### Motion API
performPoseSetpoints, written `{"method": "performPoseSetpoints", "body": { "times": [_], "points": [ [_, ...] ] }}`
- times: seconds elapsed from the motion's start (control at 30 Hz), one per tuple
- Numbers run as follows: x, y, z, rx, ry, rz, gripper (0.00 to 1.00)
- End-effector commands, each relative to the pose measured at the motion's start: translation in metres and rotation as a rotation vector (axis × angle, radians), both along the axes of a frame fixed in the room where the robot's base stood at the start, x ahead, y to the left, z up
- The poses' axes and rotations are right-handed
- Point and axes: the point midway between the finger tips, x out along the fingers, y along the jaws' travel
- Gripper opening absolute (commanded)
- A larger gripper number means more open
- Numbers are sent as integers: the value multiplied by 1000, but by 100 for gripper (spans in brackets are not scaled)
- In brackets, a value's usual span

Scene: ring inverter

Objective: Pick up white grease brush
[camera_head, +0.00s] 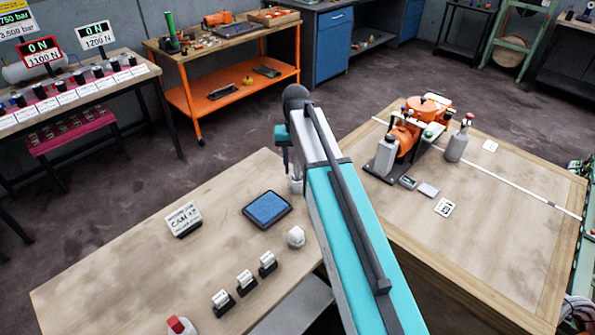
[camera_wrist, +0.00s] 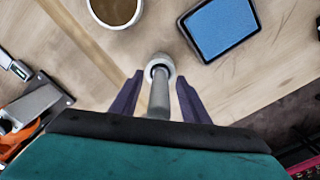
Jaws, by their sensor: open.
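In the wrist view, the likely white grease brush (camera_wrist: 158,98) is a pale grey shaft with a round whitish end, seen nearly end-on. My gripper (camera_wrist: 159,78) is open, with one dark purple finger on each side of the shaft. Small gaps show between the shaft and both fingers. In the head view, a whitish piece, probably the brush's lower part (camera_head: 296,186), shows beside my arm just below my gripper (camera_head: 285,160). The arm hides much of this area. Whether the brush stands in something is unclear.
A blue pad in a dark tray (camera_head: 267,208) lies close by. A cup with brown contents (camera_wrist: 116,10) is near it in the wrist view. A white knob-like object (camera_head: 295,237) and a CAM sign (camera_head: 183,219) share the table. The orange machine (camera_head: 408,132) stands right.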

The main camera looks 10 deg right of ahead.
Motion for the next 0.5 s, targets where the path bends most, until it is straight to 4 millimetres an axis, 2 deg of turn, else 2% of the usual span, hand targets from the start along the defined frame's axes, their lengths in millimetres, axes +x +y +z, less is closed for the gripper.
{"method": "performPoseSetpoints", "body": {
  "times": [0.33,0.5],
  "points": [
    [0,-1,0,0,0,-1,40],
    [0,-1,0,0,0,-1,11]
  ]
}}
